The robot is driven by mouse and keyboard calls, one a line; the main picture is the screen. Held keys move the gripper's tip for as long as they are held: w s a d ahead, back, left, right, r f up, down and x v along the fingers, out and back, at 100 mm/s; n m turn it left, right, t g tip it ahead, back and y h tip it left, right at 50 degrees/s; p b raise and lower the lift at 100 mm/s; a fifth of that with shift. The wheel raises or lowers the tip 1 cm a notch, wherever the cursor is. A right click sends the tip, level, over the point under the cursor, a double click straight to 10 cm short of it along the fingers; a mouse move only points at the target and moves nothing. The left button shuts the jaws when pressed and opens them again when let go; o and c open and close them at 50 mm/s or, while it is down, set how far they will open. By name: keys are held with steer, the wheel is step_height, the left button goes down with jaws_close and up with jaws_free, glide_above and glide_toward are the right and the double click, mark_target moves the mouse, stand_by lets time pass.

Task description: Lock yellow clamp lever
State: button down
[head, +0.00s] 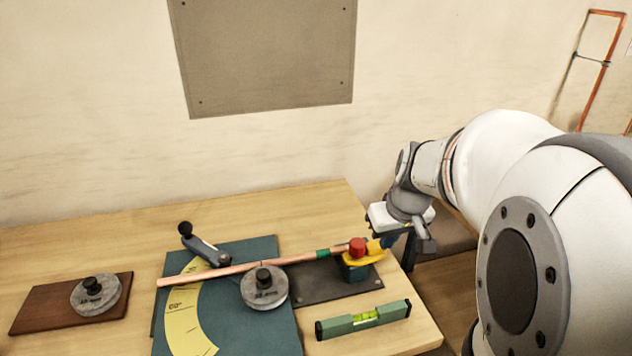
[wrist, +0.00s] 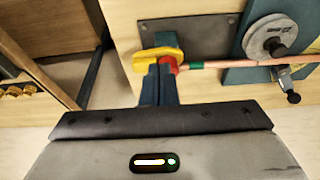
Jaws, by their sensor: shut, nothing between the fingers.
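The yellow clamp lever (head: 374,256) sits on a dark green clamp block (head: 354,272) at the right end of a dark plate. A red knob (head: 357,246) tops the clamp, and a copper pipe (head: 220,273) runs left from it. In the wrist view the yellow lever (wrist: 150,55) and part of the red knob (wrist: 172,64) show just beyond my fingertips. My gripper (head: 387,242) is shut and empty at the lever's right side; it also shows in the wrist view (wrist: 158,65). I cannot tell whether the fingers touch the lever. The fingers hide part of the clamp in the wrist view.
A green spirit level (head: 385,317) lies in front of the clamp. A round grey weight (head: 264,292) and a dark-handled lever (head: 205,248) are on the teal bending plate (head: 245,252). Another weight (head: 96,298) sits on a brown board at left. The table's right edge is close to the clamp.

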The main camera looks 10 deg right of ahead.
steer(key=w+d+f, duration=0.2)
steer(key=d, duration=0.1)
glide_toward(375, 255)
step_height(375, 255, down, 4)
steer(key=s, duration=0.3)
steer(key=w+p, duration=0.1)
steer(key=w+f+p, duration=0.1)
steer(key=w, duration=0.1)
steer(key=shift+w+d+f, duration=0.1)
steer(key=shift+w+f+p, duration=0.2)
steer(key=shift+w+p, duration=0.1)
steer(key=shift+w, duration=0.35)
steer(key=shift+w+f+b, duration=0.1)
steer(key=shift+b, duration=0.25)
